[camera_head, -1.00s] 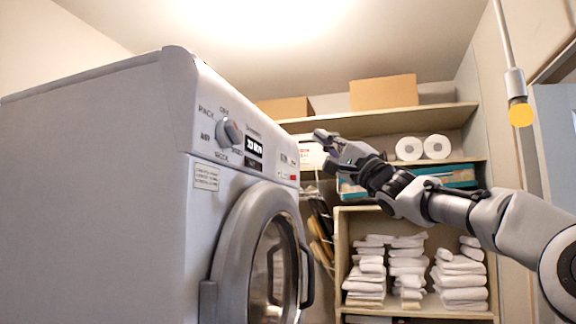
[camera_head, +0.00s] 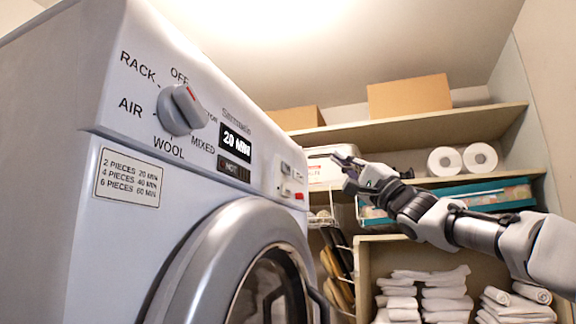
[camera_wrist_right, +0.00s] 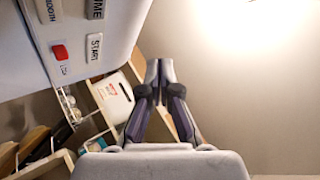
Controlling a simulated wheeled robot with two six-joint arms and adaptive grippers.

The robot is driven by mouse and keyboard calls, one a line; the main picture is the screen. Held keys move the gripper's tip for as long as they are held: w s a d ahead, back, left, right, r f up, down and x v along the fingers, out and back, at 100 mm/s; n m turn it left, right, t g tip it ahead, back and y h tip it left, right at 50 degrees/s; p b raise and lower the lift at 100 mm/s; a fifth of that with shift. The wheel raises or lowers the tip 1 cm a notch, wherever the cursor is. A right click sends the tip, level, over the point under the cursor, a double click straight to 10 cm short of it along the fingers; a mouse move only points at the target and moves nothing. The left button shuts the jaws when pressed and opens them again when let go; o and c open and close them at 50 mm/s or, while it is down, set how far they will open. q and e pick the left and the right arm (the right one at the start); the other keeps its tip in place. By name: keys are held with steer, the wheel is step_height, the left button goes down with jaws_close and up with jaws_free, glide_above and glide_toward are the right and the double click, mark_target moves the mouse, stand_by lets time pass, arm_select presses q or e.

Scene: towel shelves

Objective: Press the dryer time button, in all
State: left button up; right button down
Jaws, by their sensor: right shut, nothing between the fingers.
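The grey dryer (camera_head: 60,200) stands at the left in the head view. Its display (camera_head: 236,141) reads 20 MIN. My left gripper is out of view.
The dryer's dial (camera_head: 180,109) and round door (camera_head: 235,245) face the aisle. Shelves (camera_head: 420,125) behind hold cardboard boxes (camera_head: 410,95), paper rolls (camera_head: 462,160) and white towels (camera_head: 440,290). A white box (camera_head: 325,168) stands behind my gripper.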

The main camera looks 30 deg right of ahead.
mark_target(286, 169)
steer(key=w+a+f+p, duration=0.1)
steer(key=w+a+p, duration=0.3)
steer(key=w+p, duration=0.3)
steer(key=shift+w+a, duration=0.35)
steer(key=shift+w, duration=0.4)
steer(key=shift+s+r, duration=0.1)
steer(key=shift+s, duration=0.1)
steer(key=shift+w, duration=0.15)
stand_by(0.4)
